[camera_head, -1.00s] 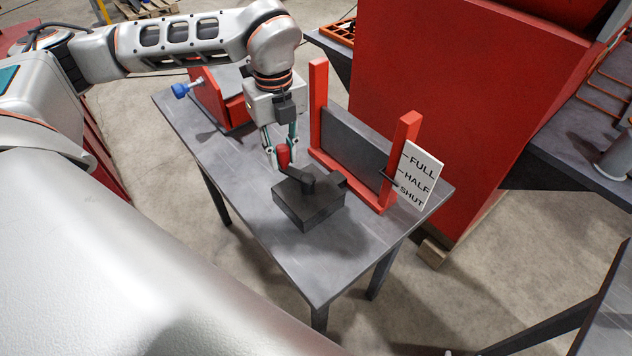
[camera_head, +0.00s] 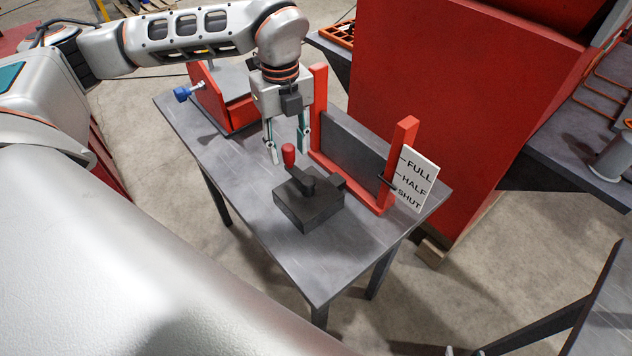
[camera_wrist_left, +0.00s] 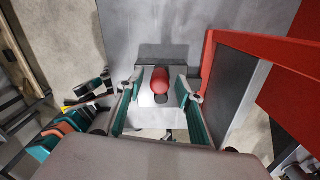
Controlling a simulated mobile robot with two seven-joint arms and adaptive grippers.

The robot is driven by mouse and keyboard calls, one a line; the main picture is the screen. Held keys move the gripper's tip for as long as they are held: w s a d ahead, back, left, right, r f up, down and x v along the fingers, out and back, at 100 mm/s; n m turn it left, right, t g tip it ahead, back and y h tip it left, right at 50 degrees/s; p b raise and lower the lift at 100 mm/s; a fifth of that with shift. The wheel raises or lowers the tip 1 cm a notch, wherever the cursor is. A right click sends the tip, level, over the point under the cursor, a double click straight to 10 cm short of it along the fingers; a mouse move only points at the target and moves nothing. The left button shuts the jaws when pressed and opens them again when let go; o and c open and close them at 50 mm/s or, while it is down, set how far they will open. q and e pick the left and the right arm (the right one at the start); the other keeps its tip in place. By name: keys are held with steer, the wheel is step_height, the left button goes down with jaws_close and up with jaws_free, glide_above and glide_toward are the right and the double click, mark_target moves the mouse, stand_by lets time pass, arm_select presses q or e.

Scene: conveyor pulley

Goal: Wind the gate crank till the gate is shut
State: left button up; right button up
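The gate crank is a dark arm with an upright red knob (camera_head: 289,154) on a black box (camera_head: 308,207). The gate is a dark panel (camera_head: 350,146) between two red posts (camera_head: 402,155), low in its frame. A black pointer (camera_head: 387,183) by the right post sits close to the SHUT mark of the white scale board (camera_head: 417,180). My left gripper (camera_head: 288,155) is open just above and around the knob, its fingers apart from it. In the left wrist view the red knob (camera_wrist_left: 160,82) shows between the spread fingers (camera_wrist_left: 160,105). My right gripper is not in view.
The grey table (camera_head: 250,215) carries everything, with free room at its front left. A red fixture with a blue knob (camera_head: 182,93) stands at the back left. A large red machine (camera_head: 450,100) rises behind the gate.

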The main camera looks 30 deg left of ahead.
arm_select(q)
steer(key=shift+r+p, duration=1.6)
steer(key=shift+r, duration=0.85)
